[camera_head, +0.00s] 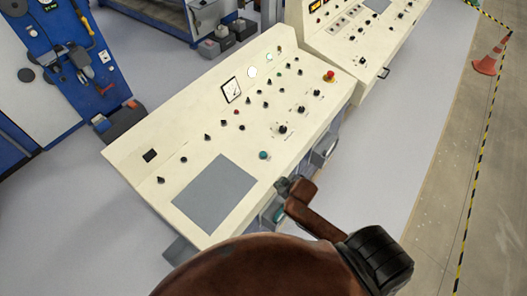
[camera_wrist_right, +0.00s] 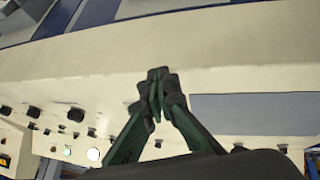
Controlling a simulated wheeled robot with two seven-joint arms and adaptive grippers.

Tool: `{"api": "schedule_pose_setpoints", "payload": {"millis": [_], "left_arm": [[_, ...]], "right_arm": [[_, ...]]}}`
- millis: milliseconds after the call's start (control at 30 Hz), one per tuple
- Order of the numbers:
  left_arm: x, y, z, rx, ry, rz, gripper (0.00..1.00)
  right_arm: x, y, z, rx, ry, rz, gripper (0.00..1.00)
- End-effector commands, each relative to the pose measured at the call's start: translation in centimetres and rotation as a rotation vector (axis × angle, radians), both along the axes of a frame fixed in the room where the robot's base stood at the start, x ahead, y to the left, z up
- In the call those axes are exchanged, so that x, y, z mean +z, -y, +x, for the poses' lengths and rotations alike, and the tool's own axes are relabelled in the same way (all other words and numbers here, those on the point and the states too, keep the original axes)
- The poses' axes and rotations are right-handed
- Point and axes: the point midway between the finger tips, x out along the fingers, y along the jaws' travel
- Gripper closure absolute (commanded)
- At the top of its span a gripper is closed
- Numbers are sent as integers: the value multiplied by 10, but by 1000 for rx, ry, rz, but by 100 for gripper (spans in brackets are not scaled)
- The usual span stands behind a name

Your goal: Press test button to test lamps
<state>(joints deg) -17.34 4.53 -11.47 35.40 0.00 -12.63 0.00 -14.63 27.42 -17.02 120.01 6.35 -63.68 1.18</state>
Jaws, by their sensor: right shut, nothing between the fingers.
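The cream control panel (camera_head: 150,160) fills the middle of the head view. A teal-green button (camera_head: 263,155) sits near its front edge, right of a grey plate (camera_head: 212,195). Labels are too small to read, so I cannot tell which button is the test button. Two pale round faces, possibly lamps (camera_head: 252,72), are at the panel's back. My right gripper (camera_head: 282,185) is at the panel's front edge, nearer to me than the teal button and apart from it. In the right wrist view its fingertips (camera_wrist_right: 157,74) are together and empty. My left gripper is not in view.
The panel carries several black knobs, a square meter (camera_head: 231,90) and a red mushroom button (camera_head: 329,76). A second console (camera_head: 335,50) stands behind right. A blue tool board (camera_head: 65,60) is at left. Grey floor is clear between.

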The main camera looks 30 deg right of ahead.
Motion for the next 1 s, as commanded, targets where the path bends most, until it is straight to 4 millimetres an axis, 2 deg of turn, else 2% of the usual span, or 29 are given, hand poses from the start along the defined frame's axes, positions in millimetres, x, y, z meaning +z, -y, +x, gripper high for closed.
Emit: {"api": "schedule_pose_setpoints", "payload": {"millis": [33, 100, 200, 300, 400, 567, 1000], "left_arm": [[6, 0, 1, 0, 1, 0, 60], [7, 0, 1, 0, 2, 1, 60], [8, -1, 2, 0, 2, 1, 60], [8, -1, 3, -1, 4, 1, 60], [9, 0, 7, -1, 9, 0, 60], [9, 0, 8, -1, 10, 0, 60], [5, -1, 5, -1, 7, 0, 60]], "right_arm": [[30, 0, 25, 61, 49, -34, 100], [54, 2, 60, 142, 111, -76, 100], [78, 11, 103, 229, 183, -128, 100], [97, 22, 133, 284, 232, -167, 100], [111, 31, 151, 315, 262, -190, 100], [119, 35, 160, 330, 279, -202, 100], [115, 35, 160, 329, 279, -201, 100]]}}
